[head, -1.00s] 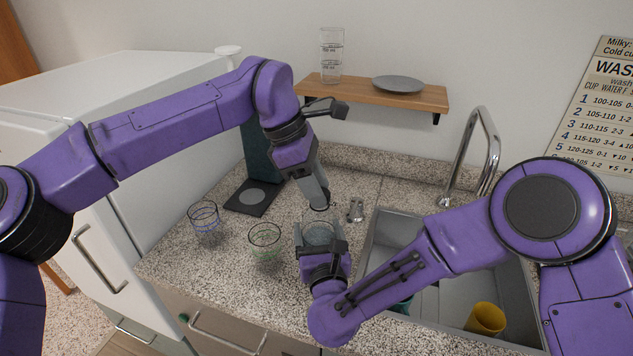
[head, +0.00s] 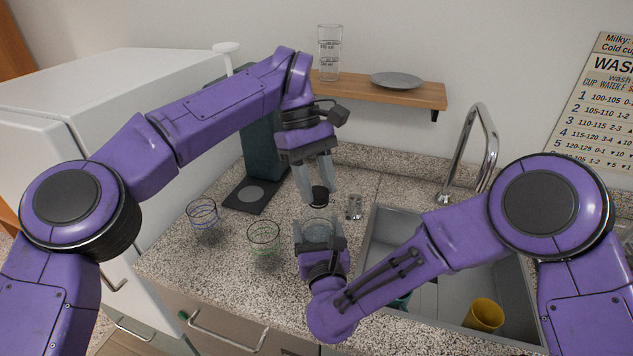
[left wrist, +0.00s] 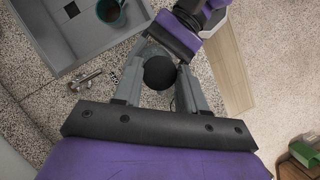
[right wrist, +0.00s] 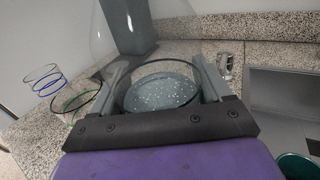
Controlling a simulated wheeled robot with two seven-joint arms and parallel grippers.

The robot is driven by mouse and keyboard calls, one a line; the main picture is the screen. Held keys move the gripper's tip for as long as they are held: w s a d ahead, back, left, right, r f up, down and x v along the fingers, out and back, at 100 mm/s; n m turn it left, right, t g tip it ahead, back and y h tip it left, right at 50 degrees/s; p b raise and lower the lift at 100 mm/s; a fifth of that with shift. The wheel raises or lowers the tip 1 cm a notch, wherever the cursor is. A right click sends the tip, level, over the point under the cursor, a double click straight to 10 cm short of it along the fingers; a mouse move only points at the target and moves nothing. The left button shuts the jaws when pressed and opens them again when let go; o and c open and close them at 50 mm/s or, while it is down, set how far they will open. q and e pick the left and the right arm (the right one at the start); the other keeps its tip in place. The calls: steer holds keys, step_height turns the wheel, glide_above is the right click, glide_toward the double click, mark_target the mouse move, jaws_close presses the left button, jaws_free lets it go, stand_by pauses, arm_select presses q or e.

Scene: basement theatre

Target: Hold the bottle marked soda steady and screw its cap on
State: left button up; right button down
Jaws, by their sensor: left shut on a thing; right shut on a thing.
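A clear glass bottle (head: 318,233) with bluish contents stands at the counter's front; its side also shows in the right wrist view (right wrist: 160,92). I cannot read any marking on it. My right gripper (head: 320,240) is shut around its lower body. My left gripper (head: 318,188) is above, pointing down, shut on a black round cap (head: 319,197). The cap also shows between the fingers in the left wrist view (left wrist: 160,72). The clear neck is hard to make out, so I cannot tell whether the cap touches it.
Two wire-rimmed glasses, blue (head: 202,215) and green (head: 264,238), stand left of the bottle. A dark stand (head: 245,196) is behind left.

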arm_select(q)
steer(key=o, duration=1)
steer(key=shift+r, duration=2.3)
steer(key=shift+c, duration=0.2)
